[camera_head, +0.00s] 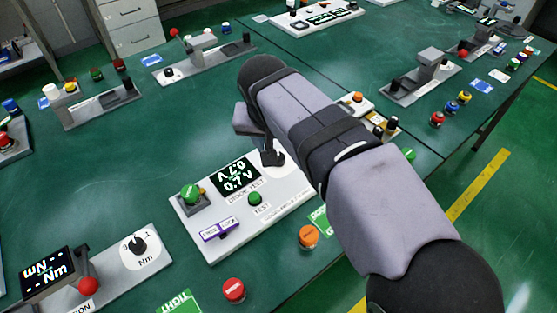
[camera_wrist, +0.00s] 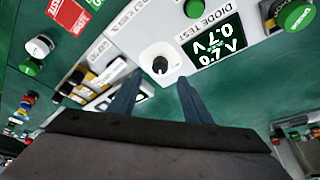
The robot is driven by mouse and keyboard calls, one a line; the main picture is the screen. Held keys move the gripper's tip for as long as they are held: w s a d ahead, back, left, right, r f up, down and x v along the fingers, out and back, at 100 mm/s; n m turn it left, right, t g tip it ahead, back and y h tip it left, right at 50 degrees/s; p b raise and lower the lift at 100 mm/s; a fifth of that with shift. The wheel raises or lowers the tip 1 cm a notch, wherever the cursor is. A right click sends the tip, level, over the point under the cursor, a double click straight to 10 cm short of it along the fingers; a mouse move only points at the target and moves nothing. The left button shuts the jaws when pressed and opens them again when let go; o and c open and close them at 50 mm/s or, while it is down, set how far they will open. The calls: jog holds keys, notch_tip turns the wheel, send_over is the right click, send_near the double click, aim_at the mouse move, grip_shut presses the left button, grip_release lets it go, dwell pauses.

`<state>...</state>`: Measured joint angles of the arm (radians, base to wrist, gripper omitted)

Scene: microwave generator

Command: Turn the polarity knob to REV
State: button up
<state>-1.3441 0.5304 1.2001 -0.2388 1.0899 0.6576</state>
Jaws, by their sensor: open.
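The diode test panel (camera_head: 250,222) is a white board on the green table, below and left of my arm in the head view. A small black knob (camera_wrist: 160,65) stands on a white round base at the panel's edge in the wrist view. Its markings are too small to read, so its setting cannot be told. My gripper (camera_wrist: 157,92) is open, its two dark fingers apart on either side of the knob's line and pointing toward it. I see no contact. In the head view my arm hides part of the panel's upper right corner.
The panel carries a display (camera_head: 236,176) showing 0.7 V, a green TEST button (camera_head: 255,198) and a purple-and-white switch (camera_head: 220,229). An orange button (camera_head: 308,236) and a red button (camera_head: 233,290) stand in front. A torque device (camera_head: 48,273) is at lower left.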

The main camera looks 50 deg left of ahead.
aim_at(279, 157)
jog(key=shift+x, duration=3.7)
jog(key=shift+r, duration=0.1)
jog(key=c, duration=1.1)
jog(key=shift+o, duration=0.2)
